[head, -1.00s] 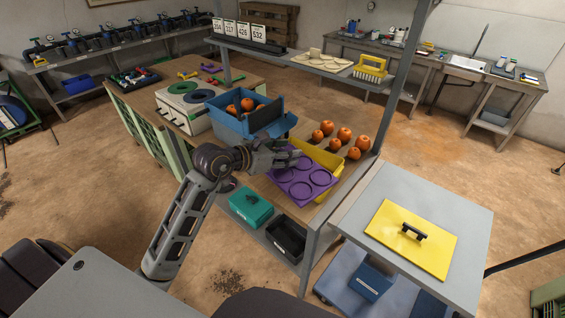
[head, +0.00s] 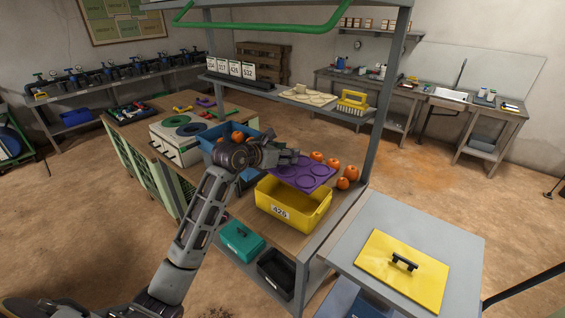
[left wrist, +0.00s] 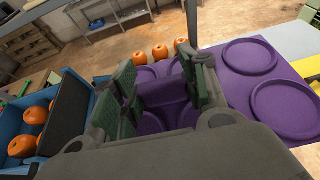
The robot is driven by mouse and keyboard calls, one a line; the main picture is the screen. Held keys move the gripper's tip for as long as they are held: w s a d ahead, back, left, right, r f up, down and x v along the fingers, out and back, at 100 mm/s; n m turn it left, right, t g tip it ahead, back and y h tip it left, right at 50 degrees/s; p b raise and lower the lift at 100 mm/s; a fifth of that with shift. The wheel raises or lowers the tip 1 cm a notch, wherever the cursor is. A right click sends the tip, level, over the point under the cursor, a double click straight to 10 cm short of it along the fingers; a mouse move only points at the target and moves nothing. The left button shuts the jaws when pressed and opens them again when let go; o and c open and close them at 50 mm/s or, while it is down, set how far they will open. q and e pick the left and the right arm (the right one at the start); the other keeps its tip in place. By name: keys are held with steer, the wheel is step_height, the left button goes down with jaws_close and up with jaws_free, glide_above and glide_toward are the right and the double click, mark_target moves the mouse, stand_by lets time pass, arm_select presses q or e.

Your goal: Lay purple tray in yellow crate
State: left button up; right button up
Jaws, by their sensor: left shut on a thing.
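The purple tray (head: 309,173), with round recesses, is held by my left gripper (head: 288,158), which is shut on its left side. In the head view the tray overlaps the back rim of the yellow crate (head: 317,219) and looks higher than it; I cannot tell the exact gap. In the left wrist view the fingers (left wrist: 165,95) are around part of the tray (left wrist: 245,55), whose recesses spread right. My right gripper is not in view.
Several orange pumpkins (head: 351,174) stand behind and right of the tray. A blue bin (head: 222,153) holding pumpkins is to the left. A shelf post (head: 375,130) rises at the right. A grey cart with a yellow lid (head: 390,268) stands at front right.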

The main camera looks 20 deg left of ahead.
arm_select(q)
steer(key=shift+n+y, duration=0.3)
steer(key=shift+y, duration=0.2)
steer(key=w+f, duration=0.2)
steer(key=w, duration=0.1)
steer(key=w+a, duration=0.1)
steer(key=shift+w+f, duration=0.2)
steer(key=shift+f, duration=0.2)
steer(key=shift+n+t+y, duration=0.3)
steer(key=shift+y, duration=0.1)
steer(key=f, duration=0.1)
steer(key=w+a+f, duration=0.1)
steer(key=f, duration=0.1)
steer(key=w+f, duration=0.1)
steer(key=f, duration=0.1)
steer(key=shift+w+a, duration=0.1)
steer(key=shift+a, duration=0.05)
steer(key=shift+f, duration=0.15)
